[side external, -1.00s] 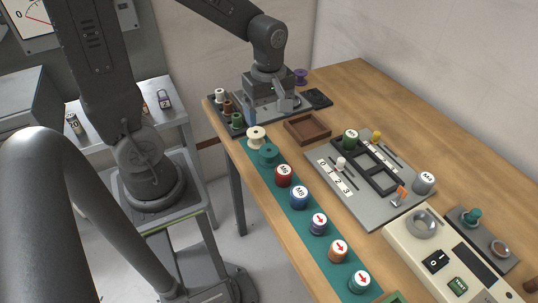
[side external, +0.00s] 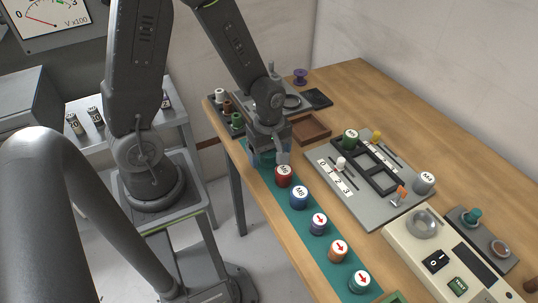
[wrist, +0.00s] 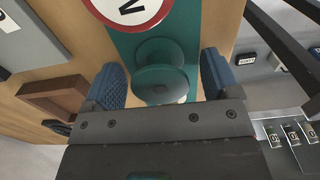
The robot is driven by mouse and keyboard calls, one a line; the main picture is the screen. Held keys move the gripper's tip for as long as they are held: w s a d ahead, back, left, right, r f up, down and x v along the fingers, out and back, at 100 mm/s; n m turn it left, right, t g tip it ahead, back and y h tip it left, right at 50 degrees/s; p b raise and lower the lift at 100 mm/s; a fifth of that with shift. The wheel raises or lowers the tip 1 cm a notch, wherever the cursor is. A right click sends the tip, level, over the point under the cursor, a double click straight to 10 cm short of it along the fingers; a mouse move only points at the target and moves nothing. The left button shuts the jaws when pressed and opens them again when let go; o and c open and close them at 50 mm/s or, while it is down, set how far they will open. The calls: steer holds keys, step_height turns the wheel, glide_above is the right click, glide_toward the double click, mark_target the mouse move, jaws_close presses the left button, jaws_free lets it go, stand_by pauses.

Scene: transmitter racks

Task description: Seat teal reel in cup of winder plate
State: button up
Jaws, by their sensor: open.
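The teal reel (wrist: 160,72) stands on the teal mat. In the wrist view it lies between the two blue fingers of my gripper (wrist: 161,80), with a gap on each side. In the side view my gripper (side external: 272,159) is lowered over the near strip of the table and hides the reel. My gripper is open. What seems to be the winder plate, a grey plate with a round ring-like cup (side external: 292,101), is at the far end of the table behind my gripper and partly hidden by it.
A brown tray (side external: 313,128) lies to the right. Small spools (side external: 236,121) stand in a rack at the left.

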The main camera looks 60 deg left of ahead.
steer(key=shift+c, duration=0.3)
steer(key=c, duration=1)
steer(key=shift+o, duration=0.2)
